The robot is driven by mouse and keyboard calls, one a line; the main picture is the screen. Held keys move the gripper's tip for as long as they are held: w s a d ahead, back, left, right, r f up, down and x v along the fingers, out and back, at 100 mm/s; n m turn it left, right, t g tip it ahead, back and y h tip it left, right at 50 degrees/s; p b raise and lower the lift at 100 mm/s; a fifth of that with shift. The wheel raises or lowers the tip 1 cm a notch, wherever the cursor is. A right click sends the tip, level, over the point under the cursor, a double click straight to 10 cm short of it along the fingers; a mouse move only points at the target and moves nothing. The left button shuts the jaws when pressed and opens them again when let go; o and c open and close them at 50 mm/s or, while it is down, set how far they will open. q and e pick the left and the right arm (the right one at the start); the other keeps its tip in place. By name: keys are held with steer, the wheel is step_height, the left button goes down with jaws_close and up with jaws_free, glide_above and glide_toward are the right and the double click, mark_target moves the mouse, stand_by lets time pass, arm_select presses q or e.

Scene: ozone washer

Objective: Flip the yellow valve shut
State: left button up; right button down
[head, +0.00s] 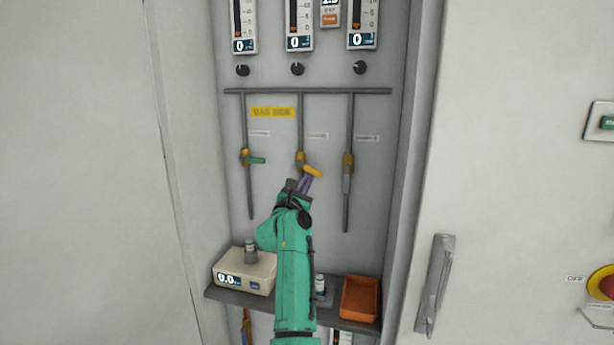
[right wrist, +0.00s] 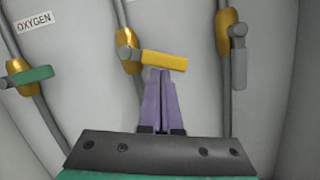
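The yellow valve handle (head: 313,171) is on the middle pipe of the wall panel. It sticks out to the right, nearly crosswise to the pipe, with its outer end slightly lower. It also shows in the right wrist view (right wrist: 165,60), joined to a grey knob and brass body at its left. My right gripper (head: 306,180) is just below the handle. In the right wrist view its purple fingers (right wrist: 158,74) are together with nothing between them, tips at the handle's lower edge. I cannot tell whether they touch it. My left gripper is not in view.
A green-handled valve (head: 256,160) points right on the left pipe. A grey-handled valve (head: 347,178) hangs down on the right pipe. Below are a scale (head: 243,270) with a small vial, and an orange tray (head: 360,298) on a shelf. Cabinet side walls flank the panel.

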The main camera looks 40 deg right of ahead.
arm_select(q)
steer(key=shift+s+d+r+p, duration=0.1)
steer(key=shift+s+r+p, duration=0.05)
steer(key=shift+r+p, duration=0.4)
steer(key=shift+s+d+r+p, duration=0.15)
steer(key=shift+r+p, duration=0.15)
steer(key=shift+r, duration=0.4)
